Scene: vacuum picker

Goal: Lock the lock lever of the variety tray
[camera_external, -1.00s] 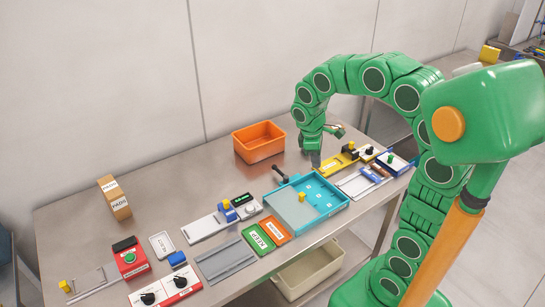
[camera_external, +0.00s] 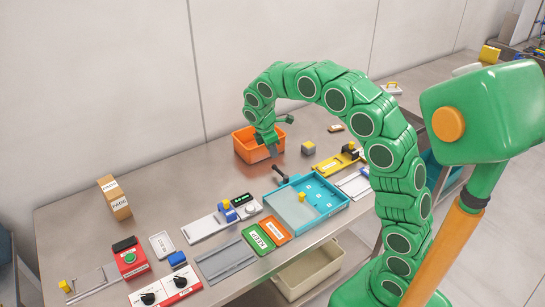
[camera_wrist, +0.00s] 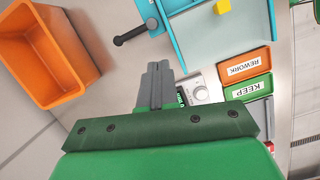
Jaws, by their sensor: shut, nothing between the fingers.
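The variety tray (camera_external: 326,192) is a blue tray with a clear sliding lid and a yellow knob, at the middle right of the table. Its lock lever (camera_external: 280,174) is a black handle at the tray's back left corner. In the wrist view the lever (camera_wrist: 133,35) sticks out from the tray (camera_wrist: 193,55) with a round black end. My gripper (camera_external: 272,150) is shut and empty, in front of the orange bin and to the left of the lever, apart from it. In the wrist view the gripper's grey fingers (camera_wrist: 158,72) are pressed together below the lever.
The orange bin (camera_external: 244,148) stands at the back, close to my gripper. Bare table lies between bin and lever.

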